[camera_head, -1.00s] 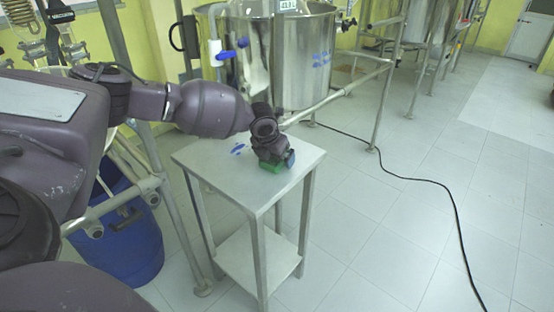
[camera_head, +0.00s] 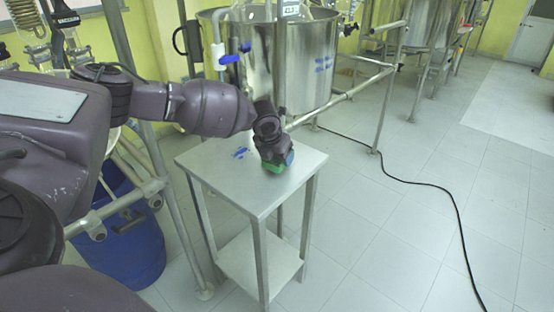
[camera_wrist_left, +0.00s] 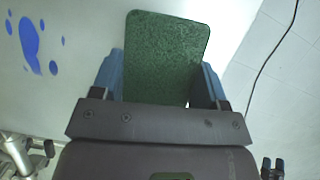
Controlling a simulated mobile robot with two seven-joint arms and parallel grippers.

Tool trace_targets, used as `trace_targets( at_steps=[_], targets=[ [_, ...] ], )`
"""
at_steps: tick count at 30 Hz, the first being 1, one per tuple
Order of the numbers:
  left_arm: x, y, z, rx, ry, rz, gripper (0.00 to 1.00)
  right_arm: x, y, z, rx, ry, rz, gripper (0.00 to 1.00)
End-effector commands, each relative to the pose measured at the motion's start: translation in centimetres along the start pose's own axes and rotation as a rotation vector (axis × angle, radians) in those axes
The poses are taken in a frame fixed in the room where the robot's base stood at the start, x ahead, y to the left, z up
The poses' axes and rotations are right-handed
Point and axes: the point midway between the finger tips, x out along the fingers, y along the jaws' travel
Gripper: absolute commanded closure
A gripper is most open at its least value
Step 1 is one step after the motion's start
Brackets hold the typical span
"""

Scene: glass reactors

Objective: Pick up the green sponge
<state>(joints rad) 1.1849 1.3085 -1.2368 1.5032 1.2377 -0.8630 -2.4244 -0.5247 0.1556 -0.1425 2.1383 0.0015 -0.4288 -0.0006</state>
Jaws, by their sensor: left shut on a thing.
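The green sponge (camera_head: 275,168) is at the right part of the small metal table's top (camera_head: 228,177). In the left wrist view the sponge (camera_wrist_left: 165,55) is a flat green block between the two blue fingers. My left gripper (camera_head: 279,161) is shut on the sponge, with the fingers at its left and right sides (camera_wrist_left: 160,82). The head view does not clearly show whether the sponge touches the tabletop. My right gripper is not in view.
Blue marks (camera_head: 241,153) lie on the tabletop left of the gripper. A large steel vessel (camera_head: 300,65) with a pipe frame stands behind the table. A blue barrel (camera_head: 125,240) stands at the left. A black cable (camera_head: 440,192) crosses the open floor at the right.

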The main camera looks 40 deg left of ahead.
Motion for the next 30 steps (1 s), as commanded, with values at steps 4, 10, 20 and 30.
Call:
trace_targets(
  at_steps=[4, 10, 20, 30],
  targets=[
    [-3.5, 0.1, 1.6, -0.002, -0.011, 0.000, 0.54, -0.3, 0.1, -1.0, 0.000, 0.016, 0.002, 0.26],
    [-8.5, 0.0, 3.6, -0.001, -0.013, -0.001, 0.54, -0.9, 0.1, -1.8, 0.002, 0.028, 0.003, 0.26],
    [-14.8, 0.0, 6.2, 0.000, -0.008, -0.001, 0.54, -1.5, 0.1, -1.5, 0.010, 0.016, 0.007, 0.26],
    [-17.1, 0.0, 7.1, 0.000, -0.003, 0.000, 0.54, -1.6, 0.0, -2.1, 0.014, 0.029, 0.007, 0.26]
  ],
)
